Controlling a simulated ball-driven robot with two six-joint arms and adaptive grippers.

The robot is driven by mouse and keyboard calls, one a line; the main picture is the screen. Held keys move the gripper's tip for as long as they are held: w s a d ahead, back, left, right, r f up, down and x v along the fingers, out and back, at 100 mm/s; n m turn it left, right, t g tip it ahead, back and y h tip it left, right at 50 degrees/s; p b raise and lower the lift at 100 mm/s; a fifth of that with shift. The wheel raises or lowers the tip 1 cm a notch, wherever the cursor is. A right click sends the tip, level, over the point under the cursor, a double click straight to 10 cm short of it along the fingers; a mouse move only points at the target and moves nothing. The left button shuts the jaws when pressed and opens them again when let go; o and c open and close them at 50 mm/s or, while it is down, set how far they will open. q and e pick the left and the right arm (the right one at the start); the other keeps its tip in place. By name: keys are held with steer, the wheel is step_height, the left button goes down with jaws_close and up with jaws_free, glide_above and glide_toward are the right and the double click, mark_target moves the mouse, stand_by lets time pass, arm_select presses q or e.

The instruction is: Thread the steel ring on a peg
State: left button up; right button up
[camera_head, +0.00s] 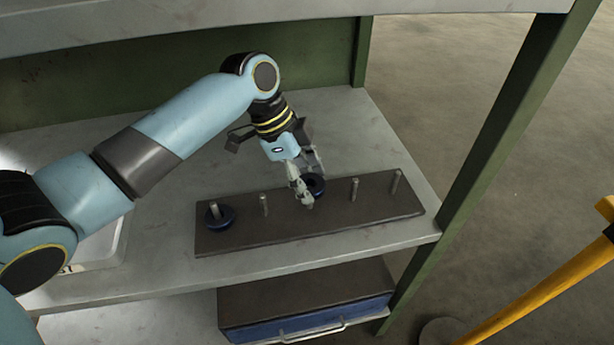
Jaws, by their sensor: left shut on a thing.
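My left gripper (305,190) comes down over the middle of a dark peg board (330,217) and is shut on a dark blue ring (317,184). The fingers hide part of this ring, and I cannot tell whether it is around the middle peg or just above or beside it. A second dark blue ring (219,222) sits around the leftmost peg (214,208), low on the board. Bare upright pegs show left of the gripper (264,204) and right of it (355,189), with another at the far right end (396,181). My right gripper is not in view.
The board lies on a grey shelf (400,237) with a green back panel and a green post (490,150) at right. A pale tray (108,245) is at left, partly behind my arm. A blue drawer box (300,318) sits below. A yellow rail (550,290) stands at right.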

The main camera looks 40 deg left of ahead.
arm_select(q)
steer(key=o, duration=1.5)
steer(key=shift+o, duration=0.3)
steer(key=v, duration=0.7)
steer(key=shift+r, duration=0.25)
